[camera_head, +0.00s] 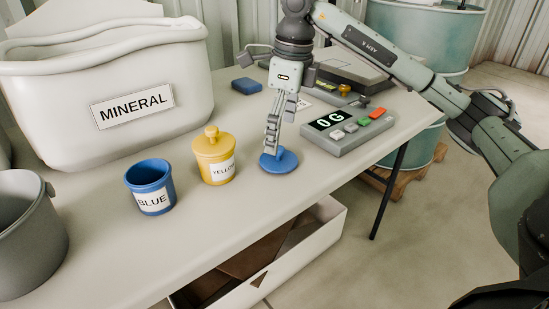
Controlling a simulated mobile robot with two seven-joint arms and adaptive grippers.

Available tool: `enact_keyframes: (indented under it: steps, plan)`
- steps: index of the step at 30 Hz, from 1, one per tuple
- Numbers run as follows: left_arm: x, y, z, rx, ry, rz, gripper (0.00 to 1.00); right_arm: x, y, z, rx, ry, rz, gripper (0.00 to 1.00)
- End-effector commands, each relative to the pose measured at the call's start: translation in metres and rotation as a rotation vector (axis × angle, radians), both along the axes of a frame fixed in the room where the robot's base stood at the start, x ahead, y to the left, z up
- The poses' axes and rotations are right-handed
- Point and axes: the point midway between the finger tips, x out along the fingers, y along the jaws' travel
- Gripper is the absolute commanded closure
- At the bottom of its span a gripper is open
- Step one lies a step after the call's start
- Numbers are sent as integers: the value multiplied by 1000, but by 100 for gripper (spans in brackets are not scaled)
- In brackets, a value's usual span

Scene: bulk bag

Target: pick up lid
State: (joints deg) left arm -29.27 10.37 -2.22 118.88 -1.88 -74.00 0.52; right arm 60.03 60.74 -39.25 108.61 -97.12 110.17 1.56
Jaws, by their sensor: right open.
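A flat round blue lid (285,164) lies on the table, right of the yellow jar (214,158), which has its own yellow lid with a knob on. The open blue jar (150,187), labelled BLUE, stands left of the yellow one. My right gripper (270,152) points down over the blue lid, its fingertips at the lid's left part and hiding some of it. Its fingers are seen nearly edge-on, and I cannot tell whether they touch the lid. My left gripper is not in view.
A scale (348,130) reading 0G stands right of the lid. A large white bag (110,75) labelled MINERAL stands at the back left. A grey bucket (30,240) is at the front left. A small blue object (246,86) lies behind. The table front (215,225) is bare.

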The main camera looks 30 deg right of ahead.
Motion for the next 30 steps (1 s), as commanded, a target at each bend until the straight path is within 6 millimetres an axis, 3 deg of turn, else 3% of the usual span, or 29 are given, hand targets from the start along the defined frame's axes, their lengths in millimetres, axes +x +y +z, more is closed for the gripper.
enact_keyframes:
  steps: [9, 19, 30]
  plan:
    - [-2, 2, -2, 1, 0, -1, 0, 5, -1, -44, 2, 2, 1, 5]
    - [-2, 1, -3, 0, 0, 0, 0, 6, 0, -50, 3, -1, 2, 6]
    - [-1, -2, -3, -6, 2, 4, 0, 7, 0, -50, 3, -1, 2, 52]
